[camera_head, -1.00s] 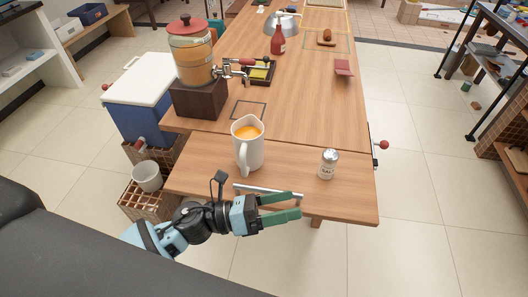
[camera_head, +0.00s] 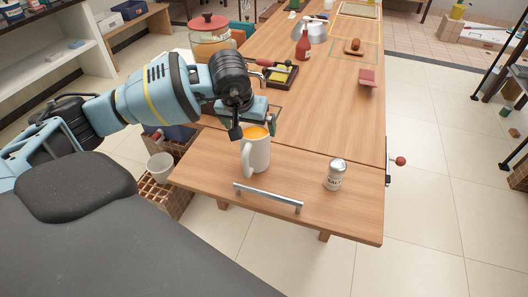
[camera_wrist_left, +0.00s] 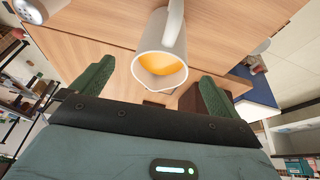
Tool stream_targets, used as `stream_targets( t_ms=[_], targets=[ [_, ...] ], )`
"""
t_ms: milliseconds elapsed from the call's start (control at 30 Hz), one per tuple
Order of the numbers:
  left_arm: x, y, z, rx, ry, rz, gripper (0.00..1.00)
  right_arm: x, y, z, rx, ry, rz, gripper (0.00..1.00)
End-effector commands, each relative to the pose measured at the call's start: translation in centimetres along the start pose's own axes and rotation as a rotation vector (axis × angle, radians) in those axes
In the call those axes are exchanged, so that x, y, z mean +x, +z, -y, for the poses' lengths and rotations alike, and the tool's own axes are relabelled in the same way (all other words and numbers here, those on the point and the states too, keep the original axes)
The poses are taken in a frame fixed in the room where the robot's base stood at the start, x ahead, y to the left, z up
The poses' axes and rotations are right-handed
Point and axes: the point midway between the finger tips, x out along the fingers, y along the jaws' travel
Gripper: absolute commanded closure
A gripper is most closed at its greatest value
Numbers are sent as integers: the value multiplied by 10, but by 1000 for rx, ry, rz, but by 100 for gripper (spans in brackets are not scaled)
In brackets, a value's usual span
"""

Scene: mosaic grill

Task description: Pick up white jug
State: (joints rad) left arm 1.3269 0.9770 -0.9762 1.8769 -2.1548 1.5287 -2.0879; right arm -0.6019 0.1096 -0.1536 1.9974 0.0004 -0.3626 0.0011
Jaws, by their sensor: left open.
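The white jug (camera_head: 257,156) stands upright near the front of the wooden table, with orange liquid in it and its handle toward the lower left. My left gripper (camera_head: 257,118) is over the far side of the jug's top in the head view, its fingers partly hidden by the wrist. In the left wrist view the jug (camera_wrist_left: 172,42) shows between the two open green fingers (camera_wrist_left: 152,90), with its rim facing the camera. Whether the fingers touch it cannot be told. My right gripper is not in view.
A salt shaker (camera_head: 335,174) stands right of the jug. A metal bar handle (camera_head: 267,197) lies along the table's front. A drink dispenser (camera_head: 211,40) and a dark tray (camera_head: 281,74) are behind.

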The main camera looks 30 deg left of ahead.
Motion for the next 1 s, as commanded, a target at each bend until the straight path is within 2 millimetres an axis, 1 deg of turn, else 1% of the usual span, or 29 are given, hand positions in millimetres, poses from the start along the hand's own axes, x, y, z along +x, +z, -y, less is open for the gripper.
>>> stream_targets(
  t_ms=[33,100,233,333,500,700,767,1000],
  targets=[
    [-2,-5,6,10,-21,-16,0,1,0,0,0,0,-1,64],
    [-4,-8,9,21,-37,-23,0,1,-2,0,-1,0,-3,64],
    [-4,-8,10,22,-39,-24,0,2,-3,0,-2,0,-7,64],
    [2,-8,9,20,-37,-23,0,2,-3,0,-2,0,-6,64],
    [19,-8,9,19,-36,-22,0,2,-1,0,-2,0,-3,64],
    [24,-9,8,20,-35,-23,0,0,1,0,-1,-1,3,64],
    [30,-10,8,19,-35,-22,0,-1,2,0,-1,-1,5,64],
    [63,-14,6,19,-34,-21,0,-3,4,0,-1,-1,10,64]
  ],
)
